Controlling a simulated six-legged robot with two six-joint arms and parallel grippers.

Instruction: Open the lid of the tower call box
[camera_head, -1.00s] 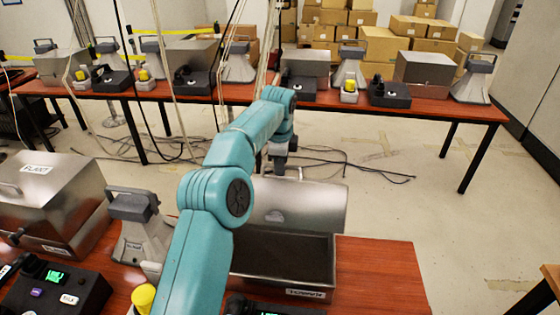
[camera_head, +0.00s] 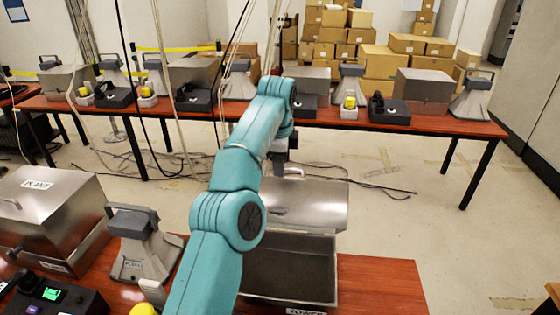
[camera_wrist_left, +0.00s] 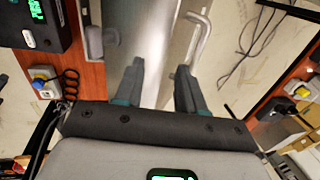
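The tower call box (camera_head: 286,265) is a metal box on the near red-brown table, with a label on its front. Its metal lid (camera_head: 312,207) stands raised behind the dark open interior. The lid's silver bar handle (camera_head: 290,174) shows at its far edge. My left gripper (camera_head: 284,158) is at the far side of the lid, close to the handle. In the left wrist view, its two fingers (camera_wrist_left: 160,88) are apart with the metal lid surface beyond them. The handle (camera_wrist_left: 196,42) lies beyond the right finger, not clearly between the fingers. My right gripper is not in view.
The closed box labelled PLANT (camera_head: 45,215) and a grey horn-shaped unit (camera_head: 137,250) stand to the left. A black phone unit (camera_head: 50,298) sits at lower left. A far table (camera_head: 330,113) holds similar equipment. Cables lie on the floor between the tables.

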